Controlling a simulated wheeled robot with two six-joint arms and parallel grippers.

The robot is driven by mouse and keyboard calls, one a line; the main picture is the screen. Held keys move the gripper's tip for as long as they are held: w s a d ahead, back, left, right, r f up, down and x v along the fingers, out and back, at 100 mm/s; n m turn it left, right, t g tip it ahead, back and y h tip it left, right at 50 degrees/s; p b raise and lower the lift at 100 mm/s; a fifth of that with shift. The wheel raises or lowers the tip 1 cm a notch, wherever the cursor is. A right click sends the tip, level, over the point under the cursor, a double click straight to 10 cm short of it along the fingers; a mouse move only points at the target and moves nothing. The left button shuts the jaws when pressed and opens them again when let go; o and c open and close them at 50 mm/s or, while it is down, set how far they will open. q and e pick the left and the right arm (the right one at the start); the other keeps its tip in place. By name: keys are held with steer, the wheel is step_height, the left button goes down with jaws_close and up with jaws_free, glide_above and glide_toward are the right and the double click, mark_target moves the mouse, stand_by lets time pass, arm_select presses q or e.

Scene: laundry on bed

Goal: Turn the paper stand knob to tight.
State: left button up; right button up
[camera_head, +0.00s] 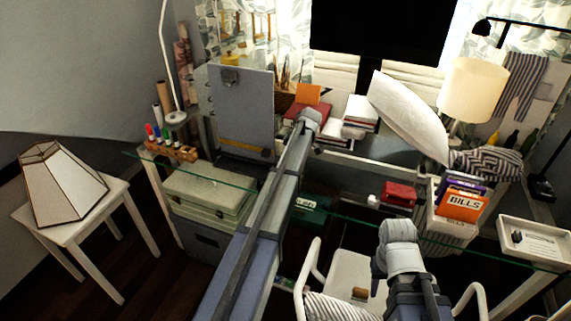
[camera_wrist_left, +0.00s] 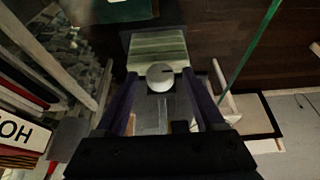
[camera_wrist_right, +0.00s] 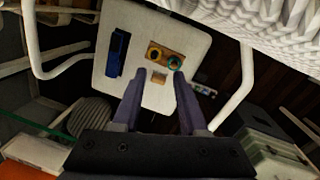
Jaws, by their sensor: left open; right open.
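A pale round knob (camera_wrist_left: 160,77) with a short dark mark on its face shows in the left wrist view. It lies between the fingertips of my left gripper (camera_wrist_left: 160,74), which is open; I cannot tell whether they touch it. A grey panel (camera_wrist_left: 153,112) shows below the knob. In the head view, an upright grey board with a clip (camera_head: 243,105), perhaps the paper stand, stands on the glass desk left of my left arm. The knob cannot be made out there. My right gripper (camera_wrist_right: 160,80) is open and empty above a white chair seat (camera_wrist_right: 195,42).
Books (camera_head: 360,112), a white pillow (camera_head: 408,115) and a lamp (camera_head: 472,88) crowd the desk's back. An orange bills folder (camera_head: 462,206) stands at right. A small table with a lampshade (camera_head: 62,185) is at left. The chair seat holds a blue item (camera_wrist_right: 118,54) and a wooden block.

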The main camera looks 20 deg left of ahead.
arm_select(q)
jaws_close()
steer(key=shift+w+g, duration=0.4)
steer(key=shift+g, duration=0.1)
steer(key=shift+w+f+m+g+b, duration=0.2)
steer(key=shift+m+g+b, duration=0.1)
steer(key=shift+g+b, duration=0.15)
steer(key=shift+f+g+b, duration=0.1)
steer(key=shift+g+b, duration=0.5)
steer(key=shift+g, duration=0.45)
steer(key=shift+s+m+g+b, duration=0.15)
steer(key=shift+m+g+b, duration=0.2)
steer(key=shift+g, duration=0.25)
steer(key=shift+r, duration=0.2)
jaws_free()
